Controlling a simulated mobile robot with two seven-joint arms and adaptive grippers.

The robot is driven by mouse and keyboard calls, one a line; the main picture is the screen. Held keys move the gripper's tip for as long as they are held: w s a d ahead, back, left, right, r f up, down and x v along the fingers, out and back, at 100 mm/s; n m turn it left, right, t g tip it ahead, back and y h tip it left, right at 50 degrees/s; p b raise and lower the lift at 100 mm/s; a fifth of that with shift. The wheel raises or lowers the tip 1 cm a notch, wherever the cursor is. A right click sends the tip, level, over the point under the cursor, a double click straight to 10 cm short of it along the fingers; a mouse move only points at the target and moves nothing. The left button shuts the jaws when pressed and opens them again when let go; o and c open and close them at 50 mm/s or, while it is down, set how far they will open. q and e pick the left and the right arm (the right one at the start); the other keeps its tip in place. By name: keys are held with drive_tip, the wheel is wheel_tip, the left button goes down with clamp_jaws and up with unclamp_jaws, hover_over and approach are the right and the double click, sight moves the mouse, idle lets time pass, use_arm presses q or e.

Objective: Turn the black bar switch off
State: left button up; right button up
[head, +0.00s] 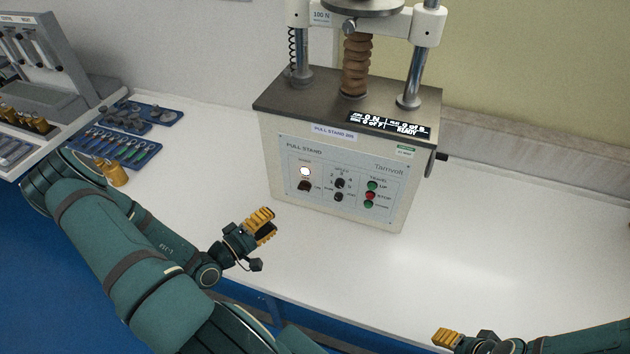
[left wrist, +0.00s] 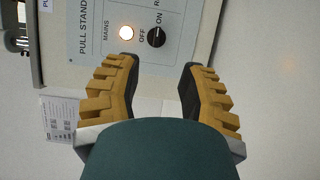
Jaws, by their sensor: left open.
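The black bar switch (head: 304,186) sits at the lower left of the pull stand's front panel, under a lit white MAINS lamp (head: 305,171). In the left wrist view the switch (left wrist: 156,37) shows beside its OFF and ON labels; its exact pointing is too small to be sure of. My left gripper (head: 264,226) is in front of the panel, apart from it, with its yellow fingers spread and nothing between them. In the left wrist view the switch lies just beyond the gap between the fingertips (left wrist: 158,66). My right gripper (head: 452,338) is at the bottom right, partly cut off.
The pull stand (head: 265,135) stands on the white bench (head: 510,235). Its panel also has two small black knobs (head: 340,184) and several coloured TRAVEL buttons (head: 371,195). Blue tool trays (head: 125,150) and brass weights (head: 112,174) lie at the left. The bench right of the stand is clear.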

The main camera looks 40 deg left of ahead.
sight(302, 190)
use_arm(q)
drive_tip(key=shift+y, duration=0.3)
drive_tip(key=w, duration=1.3)
drive_tip(key=shift+w+d+r, duration=0.1)
drive_tip(key=shift+w, duration=0.15)
clamp_jaws()
